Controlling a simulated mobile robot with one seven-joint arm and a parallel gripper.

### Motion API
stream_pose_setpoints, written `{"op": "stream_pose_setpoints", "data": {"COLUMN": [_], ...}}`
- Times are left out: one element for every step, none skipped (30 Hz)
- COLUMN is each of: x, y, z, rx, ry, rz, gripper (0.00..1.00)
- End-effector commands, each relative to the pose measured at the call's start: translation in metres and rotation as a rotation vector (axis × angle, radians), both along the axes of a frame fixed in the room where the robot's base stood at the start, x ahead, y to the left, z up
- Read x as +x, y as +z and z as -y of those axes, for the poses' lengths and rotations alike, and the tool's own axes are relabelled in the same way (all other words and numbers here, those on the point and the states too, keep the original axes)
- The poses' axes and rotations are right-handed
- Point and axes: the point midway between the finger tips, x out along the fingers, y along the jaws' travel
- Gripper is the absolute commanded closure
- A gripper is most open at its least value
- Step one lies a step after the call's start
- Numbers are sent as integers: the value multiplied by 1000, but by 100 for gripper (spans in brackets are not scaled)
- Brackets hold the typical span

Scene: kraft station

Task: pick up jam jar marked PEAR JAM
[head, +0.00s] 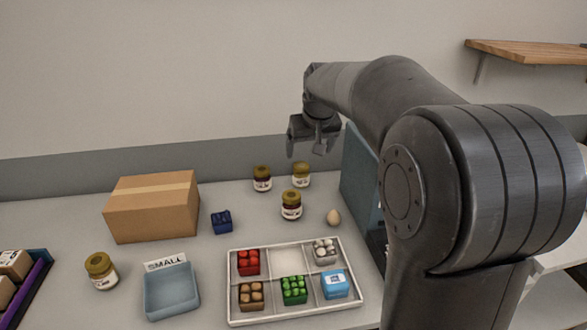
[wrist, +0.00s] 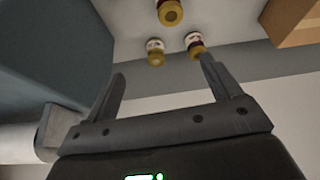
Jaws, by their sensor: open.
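Several gold-lidded jars stand on the table; their labels are too small to read, so I cannot tell which is PEAR JAM. At the back are a dark-filled jar (head: 262,178) and a pale-filled jar (head: 300,175). Another dark jar (head: 291,205) stands in front of them. A pale jar (head: 100,271) stands apart at the left. My gripper (head: 305,149) is open and empty, above and behind the back pair. The wrist view shows the pale back jar (wrist: 155,47), dark back jar (wrist: 194,42) and front dark jar (wrist: 170,13) beyond the open fingers (wrist: 162,70).
A cardboard box (head: 152,208) stands left of the jars, with a small blue item (head: 222,222) beside it. A blue-grey panel (head: 359,180) rises at right. An egg (head: 334,217), a divided tray (head: 233,304) and a SMALL bin (head: 171,294) lie nearer.

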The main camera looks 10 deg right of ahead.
Motion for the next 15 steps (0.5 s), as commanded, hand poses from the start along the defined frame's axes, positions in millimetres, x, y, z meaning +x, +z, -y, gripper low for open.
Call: {"op": "stream_pose_setpoints", "data": {"x": [20,31,45,55,65,79,89,99,112,121,131,143,151,159,169], "y": [-8,-12,-18,-22,-27,-34,-40,-46,-54,-61,-68,-77,-84,-90,-99], "z": [2,3,4,5,6,8,9,10,12,13,14,16,17,18,19], "rx": [1,1,1,1,1,1,2,2,2,3,4,4,5,5,6], "ry": [3,6,10,13,15,19,21,23,27,30,32,36,37,40,43], "rz": [-7,-9,-11,-13,-15,-17,-19,-22,-24,-26,-27,-29,-31,-31,-33], "gripper": [17,17,17,17,17,17,17,17,17,17,17,17,17,17,17]}}
